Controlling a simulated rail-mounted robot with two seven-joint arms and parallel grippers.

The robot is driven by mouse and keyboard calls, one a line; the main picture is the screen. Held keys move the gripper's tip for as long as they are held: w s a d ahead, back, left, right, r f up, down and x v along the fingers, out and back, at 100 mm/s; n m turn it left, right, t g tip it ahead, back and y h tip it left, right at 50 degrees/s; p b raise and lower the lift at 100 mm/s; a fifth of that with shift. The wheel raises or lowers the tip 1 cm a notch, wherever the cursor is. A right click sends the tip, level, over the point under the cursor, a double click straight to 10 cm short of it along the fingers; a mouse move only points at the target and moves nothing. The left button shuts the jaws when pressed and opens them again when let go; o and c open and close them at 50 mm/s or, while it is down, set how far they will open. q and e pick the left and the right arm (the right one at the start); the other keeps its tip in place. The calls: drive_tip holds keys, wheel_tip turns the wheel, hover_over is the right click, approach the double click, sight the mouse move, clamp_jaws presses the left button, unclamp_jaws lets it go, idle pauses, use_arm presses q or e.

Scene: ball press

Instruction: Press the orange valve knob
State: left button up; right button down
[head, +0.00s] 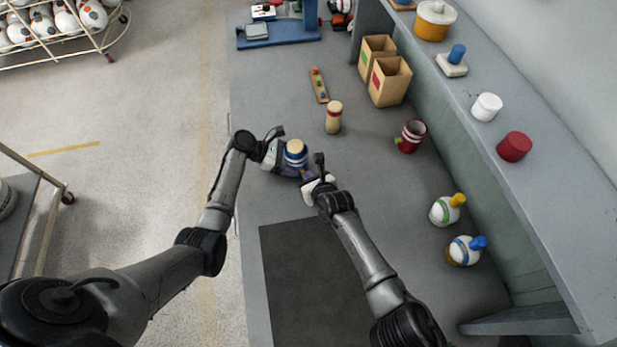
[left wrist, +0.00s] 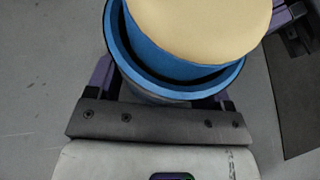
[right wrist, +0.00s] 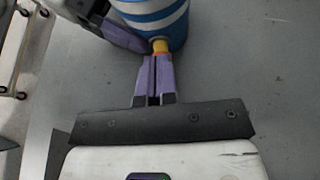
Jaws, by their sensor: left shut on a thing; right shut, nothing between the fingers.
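A blue-and-white striped press (head: 295,157) with a beige top stands on the table. Its blue rim and beige top (left wrist: 200,25) fill the upper left wrist view. My left gripper (head: 284,163) is shut around the press body, with a purple finger on each side (left wrist: 165,95). The orange valve knob (right wrist: 160,46), yellow-orange in colour, sticks out from the press's side in the right wrist view. My right gripper (right wrist: 158,62) is shut and empty, its purple fingertips right at the knob, seemingly touching it. In the head view the knob is hidden by my right gripper (head: 305,176).
Behind are two wooden boxes (head: 390,82). Two round white bottles (head: 445,210) stand near the shelf (head: 540,190). A dark mat (head: 315,285) lies in front.

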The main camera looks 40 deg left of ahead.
drive_tip(key=shift+w+a, duration=0.35)
drive_tip(key=shift+a, duration=0.5)
use_arm(q)
drive_tip(key=shift+d, duration=0.1)
use_arm(e)
drive_tip(key=shift+w+a, duration=0.1)
use_arm(q)
drive_tip(key=shift+d, duration=0.15)
use_arm(e)
drive_tip(key=shift+r, duration=0.1)
drive_tip(key=shift+s+d, duration=0.3)
drive_tip(key=shift+d, duration=0.5)
use_arm(q)
drive_tip(key=shift+a, duration=0.2)
use_arm(e)
drive_tip(key=d, duration=0.1)
drive_tip(key=s+d, duration=0.1)
drive_tip(key=shift+s+d, duration=0.2)
drive_tip(key=shift+d, duration=0.1)
drive_tip(key=v, duration=0.7)
drive_tip(key=shift+d, duration=0.15)
use_arm(q)
drive_tip(key=shift+f, duration=0.1)
use_arm(e)
drive_tip(key=shift+v, duration=1.15)
